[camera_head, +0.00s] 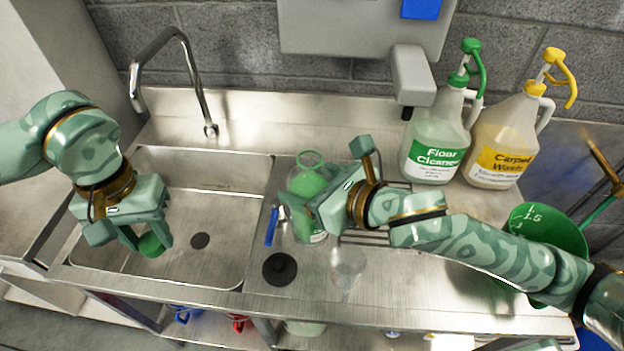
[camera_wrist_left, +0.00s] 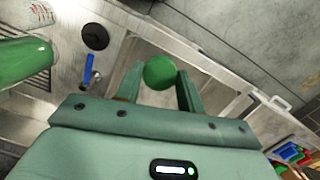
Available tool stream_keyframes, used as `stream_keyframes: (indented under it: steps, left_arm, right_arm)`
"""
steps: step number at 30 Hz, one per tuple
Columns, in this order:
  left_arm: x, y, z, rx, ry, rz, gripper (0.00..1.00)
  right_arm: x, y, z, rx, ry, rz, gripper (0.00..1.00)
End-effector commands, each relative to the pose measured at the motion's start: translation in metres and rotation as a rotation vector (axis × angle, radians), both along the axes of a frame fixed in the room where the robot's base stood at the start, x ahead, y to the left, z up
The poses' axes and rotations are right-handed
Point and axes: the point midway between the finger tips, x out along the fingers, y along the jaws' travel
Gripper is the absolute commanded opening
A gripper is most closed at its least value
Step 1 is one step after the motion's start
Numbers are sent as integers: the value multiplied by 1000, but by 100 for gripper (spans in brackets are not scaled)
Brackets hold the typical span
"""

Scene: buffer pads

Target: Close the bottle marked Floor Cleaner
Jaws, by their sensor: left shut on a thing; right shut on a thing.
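A clear bottle with green content (camera_head: 308,183) stands on the steel counter right of the sink; its top looks open. Its label is mostly hidden, so I cannot read it. My right gripper (camera_head: 300,212) is shut on this bottle. In the left wrist view the bottle (camera_wrist_left: 20,62) lies at the left edge. My left gripper (camera_head: 148,240) is shut on a round green cap (camera_head: 152,246) above the sink basin, left of and apart from the bottle. The cap also shows between the fingers in the left wrist view (camera_wrist_left: 160,72). A large pump jug (camera_head: 438,145) at the back reads Floor Cleaner.
A yellow-labelled Carpet Wash pump jug (camera_head: 505,140) stands beside the green one. A faucet (camera_head: 190,60) arches over the sink (camera_head: 240,225). A black stopper (camera_head: 280,269), a blue-handled tool (camera_head: 272,227) and a clear vessel (camera_head: 347,268) lie near the bottle. A green bucket (camera_head: 550,235) is at right.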

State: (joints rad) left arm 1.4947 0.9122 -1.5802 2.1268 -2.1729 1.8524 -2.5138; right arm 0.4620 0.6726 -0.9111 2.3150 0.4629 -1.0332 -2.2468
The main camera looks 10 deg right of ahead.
Motion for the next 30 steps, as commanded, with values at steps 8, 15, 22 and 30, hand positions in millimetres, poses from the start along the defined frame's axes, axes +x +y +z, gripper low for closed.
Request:
stream_keyframes:
  steps: [8, 15, 22, 30]
  left_arm:
    - [15, -35, 23, 6, -1, -82, 17]
    - [49, -108, 70, 11, 3, -122, 17]
    - [64, -183, 120, 14, 6, -1, 17]
    - [57, -253, 166, 17, 16, 285, 17]
  right_arm:
    - [0, 0, 2, 4, -5, 0, 0]
    - [0, 0, 3, 5, -5, 0, 0]
    - [0, 0, 3, 5, -5, 0, 0]
    - [0, 0, 3, 5, -5, 0, 0]
